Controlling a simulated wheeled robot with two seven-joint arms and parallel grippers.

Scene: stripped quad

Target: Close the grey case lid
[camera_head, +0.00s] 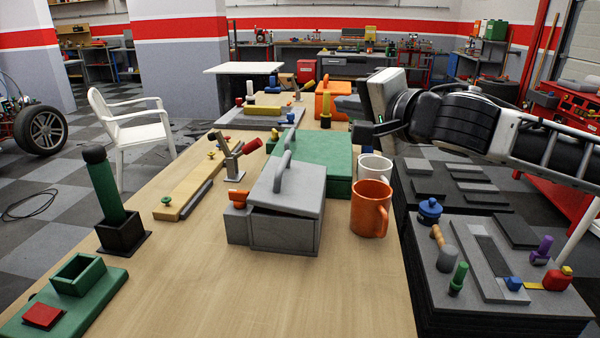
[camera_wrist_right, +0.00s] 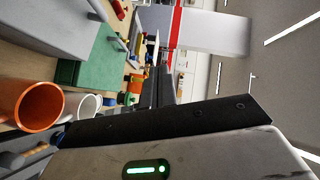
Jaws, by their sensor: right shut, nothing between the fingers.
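The grey case (camera_head: 284,235) stands on the wooden table near the middle of the head view. Its grey lid (camera_head: 300,193), with an arched handle on top, lies tilted over the body, and a narrow dark gap shows under its front edge. Part of the grey case shows at the upper left of the right wrist view (camera_wrist_right: 45,22). My right gripper (camera_head: 362,134) is up and to the right of the case, beyond the mugs, apart from the lid. Its fingers (camera_wrist_right: 158,88) are shut and empty. My left gripper is not in view.
An orange mug (camera_head: 370,209) and a white mug (camera_head: 375,168) stand close to the right of the case. A green case (camera_head: 328,157) is right behind it. A wooden board with a clamp (camera_head: 190,188) lies to the left.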

